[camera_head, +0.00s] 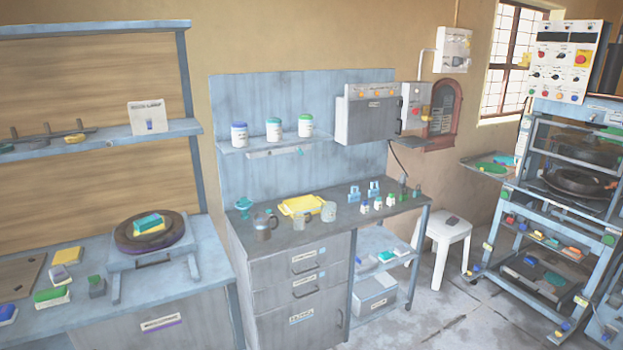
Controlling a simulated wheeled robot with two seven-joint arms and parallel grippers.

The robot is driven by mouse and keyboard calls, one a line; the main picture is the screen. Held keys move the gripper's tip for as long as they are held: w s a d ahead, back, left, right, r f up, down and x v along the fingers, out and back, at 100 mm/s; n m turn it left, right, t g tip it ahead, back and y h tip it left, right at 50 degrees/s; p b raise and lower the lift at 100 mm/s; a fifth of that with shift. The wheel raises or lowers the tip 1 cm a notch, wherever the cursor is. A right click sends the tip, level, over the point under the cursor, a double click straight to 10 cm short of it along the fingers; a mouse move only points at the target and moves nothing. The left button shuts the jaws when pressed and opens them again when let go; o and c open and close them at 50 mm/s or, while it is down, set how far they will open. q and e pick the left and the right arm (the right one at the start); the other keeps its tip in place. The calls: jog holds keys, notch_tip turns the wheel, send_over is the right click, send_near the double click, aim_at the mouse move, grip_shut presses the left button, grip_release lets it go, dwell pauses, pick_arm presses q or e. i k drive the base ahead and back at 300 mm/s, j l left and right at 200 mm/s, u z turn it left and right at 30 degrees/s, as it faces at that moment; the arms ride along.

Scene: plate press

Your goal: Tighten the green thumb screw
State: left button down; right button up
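A blue-grey plate press (513,185) stands at the right edge, with a dark round plate (580,181) in its upper bay. Neither of my grippers is in view.
A grey workbench (340,225) with jars and glassware stands in the middle. A white stool (447,238) stands between it and the press. A left bench (80,318) holds a turntable (150,236). Open floor (430,310) lies in front of the stool.

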aim_at(95, 279)
jog(key=u, duration=1.45)
